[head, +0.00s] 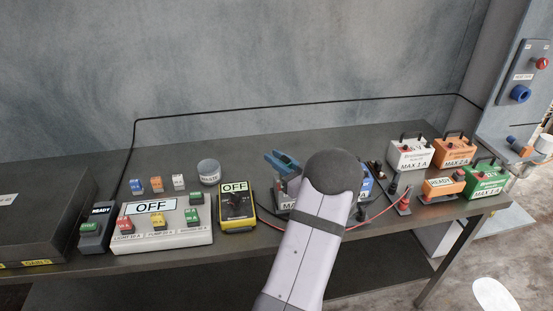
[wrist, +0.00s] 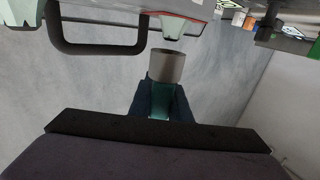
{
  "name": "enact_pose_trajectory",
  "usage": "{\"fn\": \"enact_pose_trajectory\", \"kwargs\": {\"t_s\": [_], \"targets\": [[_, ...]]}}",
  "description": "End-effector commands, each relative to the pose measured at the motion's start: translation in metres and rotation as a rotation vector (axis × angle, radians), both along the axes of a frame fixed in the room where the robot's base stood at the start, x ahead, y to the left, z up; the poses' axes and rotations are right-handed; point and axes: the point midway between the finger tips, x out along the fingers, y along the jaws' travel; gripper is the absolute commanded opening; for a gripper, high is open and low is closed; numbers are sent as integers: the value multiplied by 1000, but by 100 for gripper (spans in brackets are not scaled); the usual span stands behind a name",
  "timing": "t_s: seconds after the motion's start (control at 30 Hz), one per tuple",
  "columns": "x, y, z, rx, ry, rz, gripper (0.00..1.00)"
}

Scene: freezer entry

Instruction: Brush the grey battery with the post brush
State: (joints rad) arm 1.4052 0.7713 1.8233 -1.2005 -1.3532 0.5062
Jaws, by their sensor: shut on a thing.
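The grey battery (head: 283,206) stands on the bench in the head view, mostly hidden behind my arm. In the wrist view its pale body (wrist: 105,8), black carrying handle (wrist: 95,48) and a red-trimmed terminal (wrist: 172,26) show at the top. My gripper (head: 283,161) is beside and above this battery, with its blue fingers showing left of my arm. It is shut on the post brush (wrist: 166,66), which has a grey cylindrical head and a teal handle. The brush head is close to the terminal, with a small gap visible between them in the wrist view.
White (head: 409,154), orange (head: 455,149) and green (head: 485,182) batteries stand at the right. A blue battery (head: 365,186) is partly hidden beside my arm. Red and black leads lie nearby. A yellow meter (head: 237,208) and switch panel (head: 160,228) stand left.

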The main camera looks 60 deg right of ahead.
Motion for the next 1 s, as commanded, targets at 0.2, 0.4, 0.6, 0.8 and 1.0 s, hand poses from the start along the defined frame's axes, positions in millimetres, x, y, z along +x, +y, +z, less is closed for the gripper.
{"fn": "enact_pose_trajectory", "kwargs": {"t_s": [0.2,0.4,0.6,0.8,1.0], "targets": [[0,0,0,0,-1,0,0],[0,0,-4,0,-1,0,0],[0,0,-8,0,-1,0,0],[0,0,-12,0,-1,0,0],[0,0,-16,0,-1,0,0]]}}
